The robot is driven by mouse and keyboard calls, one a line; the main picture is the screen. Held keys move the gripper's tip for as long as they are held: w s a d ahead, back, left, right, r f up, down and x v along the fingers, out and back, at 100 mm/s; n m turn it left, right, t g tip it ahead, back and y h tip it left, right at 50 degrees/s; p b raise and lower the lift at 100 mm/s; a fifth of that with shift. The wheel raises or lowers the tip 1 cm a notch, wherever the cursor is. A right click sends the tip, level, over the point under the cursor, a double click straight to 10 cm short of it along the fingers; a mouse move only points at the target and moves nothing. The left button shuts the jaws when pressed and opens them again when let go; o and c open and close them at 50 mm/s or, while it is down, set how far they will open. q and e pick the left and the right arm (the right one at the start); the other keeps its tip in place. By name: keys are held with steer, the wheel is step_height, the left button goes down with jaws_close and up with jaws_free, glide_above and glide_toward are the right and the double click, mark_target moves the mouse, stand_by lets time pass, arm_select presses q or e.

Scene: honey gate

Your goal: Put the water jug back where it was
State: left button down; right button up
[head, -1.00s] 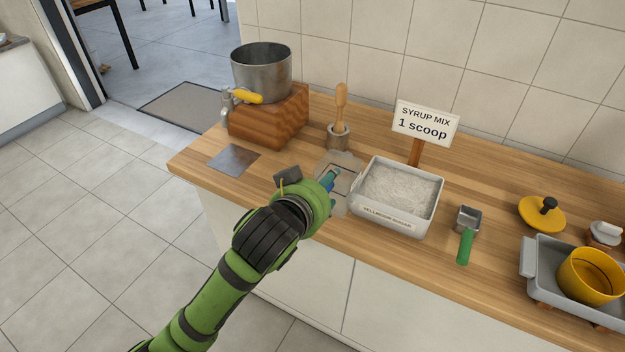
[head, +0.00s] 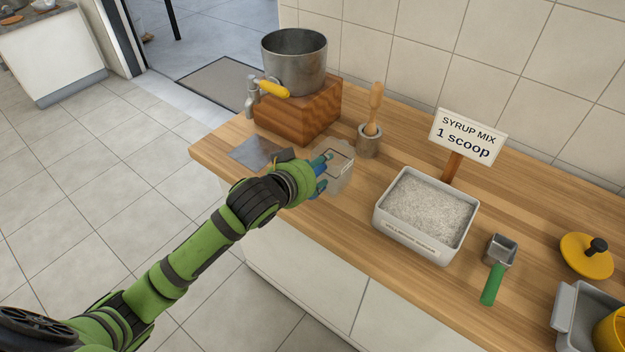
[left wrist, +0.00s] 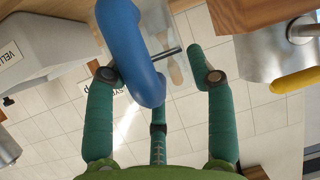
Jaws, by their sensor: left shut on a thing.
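The water jug (head: 338,172) is a clear vessel with a blue handle, over the wooden counter between the wooden block and the white bin. My left gripper (head: 322,174) is shut on the jug's handle. In the left wrist view the blue handle (left wrist: 135,50) passes between the green fingers of the gripper (left wrist: 160,80). The gripper hides part of the jug, and I cannot tell whether its base touches the counter. A flat grey metal plate (head: 252,152) lies left of the jug, near the counter's left end. My right gripper is not in view.
A metal pot (head: 294,63) with a yellow-handled tap stands on the wooden block (head: 300,115). A wooden dipper stands in a grey holder (head: 368,142) behind the jug. The bin (head: 420,247), sign (head: 467,135), green-handled scoop (head: 492,285) and yellow lid (head: 585,258) are rightward.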

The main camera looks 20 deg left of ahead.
arm_select(q)
steer(key=f, duration=0.2)
steer(key=a+f, duration=0.1)
steer(key=f, duration=0.1)
steer(key=shift+w+f, duration=0.2)
steer(key=shift+f, duration=0.1)
steer(key=shift+c, duration=2)
jaws_free()
steer(key=shift+f, duration=0.1)
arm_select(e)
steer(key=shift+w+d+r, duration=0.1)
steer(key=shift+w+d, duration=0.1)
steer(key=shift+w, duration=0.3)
arm_select(q)
steer(key=v, duration=1.2)
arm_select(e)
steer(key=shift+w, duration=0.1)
